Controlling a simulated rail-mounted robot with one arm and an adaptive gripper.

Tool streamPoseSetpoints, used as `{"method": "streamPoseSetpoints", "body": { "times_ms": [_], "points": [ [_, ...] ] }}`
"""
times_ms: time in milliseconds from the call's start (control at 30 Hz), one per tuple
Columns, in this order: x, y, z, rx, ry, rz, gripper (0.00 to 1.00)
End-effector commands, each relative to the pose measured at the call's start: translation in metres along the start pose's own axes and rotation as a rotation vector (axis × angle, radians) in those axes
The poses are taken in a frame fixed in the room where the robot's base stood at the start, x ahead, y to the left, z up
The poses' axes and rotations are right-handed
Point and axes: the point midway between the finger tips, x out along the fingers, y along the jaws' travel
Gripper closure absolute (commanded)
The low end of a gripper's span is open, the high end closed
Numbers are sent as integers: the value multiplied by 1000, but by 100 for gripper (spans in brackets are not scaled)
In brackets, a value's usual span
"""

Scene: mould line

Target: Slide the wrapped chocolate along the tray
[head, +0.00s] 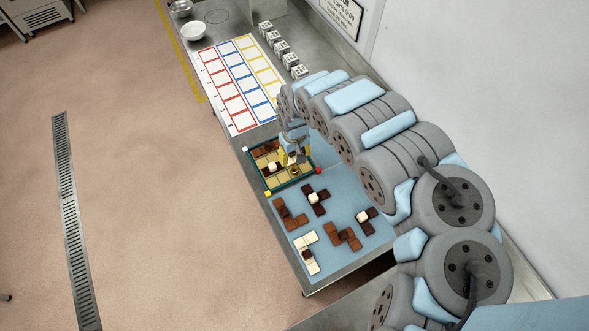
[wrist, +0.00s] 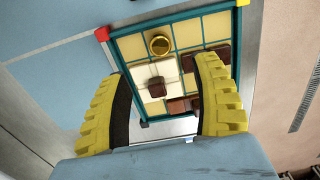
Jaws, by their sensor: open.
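The wrapped chocolate is a round gold piece (wrist: 159,44) in the tray, near its edge between the red and yellow corner blocks. It also shows in the head view (head: 294,170), just below my gripper. The tray (wrist: 140,29) has a teal rim and a grid of pale cells; it is also in the head view (head: 288,184). My gripper (wrist: 161,68) is open over the tray, with its yellow fingers spread and nothing between the pads. The fingers hide part of the tray on both sides. I cannot tell how high the tips are above it.
In the tray are a white piece with a dark square (wrist: 156,86) and brown pieces (wrist: 181,104). Several brown and white chocolate shapes (head: 346,236) lie on the blue mat (head: 341,180). A colour-framed card (head: 237,82) and white labelled blocks (head: 281,47) lie beyond the tray.

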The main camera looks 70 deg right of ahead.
Motion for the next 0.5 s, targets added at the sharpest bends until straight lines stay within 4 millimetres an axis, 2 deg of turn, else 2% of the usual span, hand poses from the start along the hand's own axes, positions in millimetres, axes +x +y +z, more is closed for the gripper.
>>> {"method": "streamPoseSetpoints", "body": {
  "times_ms": [100,500],
  "points": [
    [14,-2,1,-1,-1,-3,36],
    [48,-2,0,0,0,-4,36]
  ]
}}
